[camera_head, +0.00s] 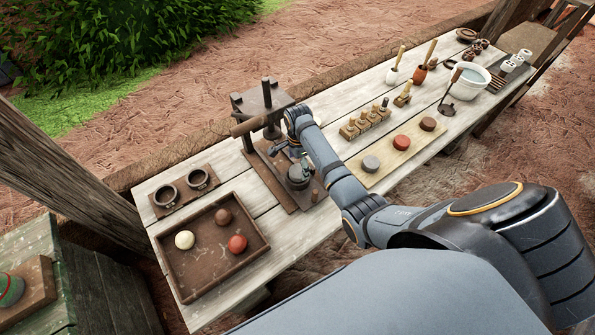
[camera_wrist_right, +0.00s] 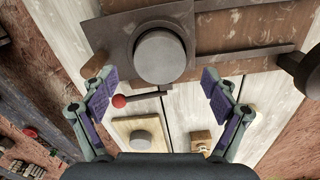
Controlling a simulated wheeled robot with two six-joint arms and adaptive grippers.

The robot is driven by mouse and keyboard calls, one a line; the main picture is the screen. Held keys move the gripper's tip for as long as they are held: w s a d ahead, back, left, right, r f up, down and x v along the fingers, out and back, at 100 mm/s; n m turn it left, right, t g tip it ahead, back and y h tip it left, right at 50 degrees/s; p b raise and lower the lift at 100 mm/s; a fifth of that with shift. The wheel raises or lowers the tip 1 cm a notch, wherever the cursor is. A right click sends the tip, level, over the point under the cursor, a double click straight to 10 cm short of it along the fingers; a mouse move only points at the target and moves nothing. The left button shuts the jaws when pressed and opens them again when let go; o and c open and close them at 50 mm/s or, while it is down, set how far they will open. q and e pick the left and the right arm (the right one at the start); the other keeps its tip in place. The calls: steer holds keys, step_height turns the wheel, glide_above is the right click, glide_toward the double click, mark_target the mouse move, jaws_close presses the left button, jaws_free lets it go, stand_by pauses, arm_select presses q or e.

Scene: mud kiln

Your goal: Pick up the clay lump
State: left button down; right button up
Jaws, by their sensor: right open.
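Three round lumps lie in a brown tray (camera_head: 167,262) at the near left of the table: a cream one (camera_head: 184,239), a brown one (camera_head: 223,217) and a red one (camera_head: 237,244). I cannot tell which lump is the clay lump. A round grey piece (camera_head: 299,174) sits on the dark press plate; it also shows in the right wrist view (camera_wrist_right: 160,56). My right gripper (camera_head: 291,152) is over the press, its fingers spread wide and empty in the wrist view (camera_wrist_right: 155,92), with the grey piece ahead between them. My left gripper is out of view.
The press's upright frame (camera_head: 265,105) and wooden handle (camera_head: 248,127) stand close to my right gripper. A pale board (camera_head: 387,157) with discs and several stamps lie to the right. Two small cups (camera_head: 183,190) stand behind the tray. A white bowl (camera_head: 470,85) stands farther right.

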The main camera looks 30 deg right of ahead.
mark_target(298, 171)
steer(key=shift+f, duration=1.6)
steer(key=c, duration=1.5)
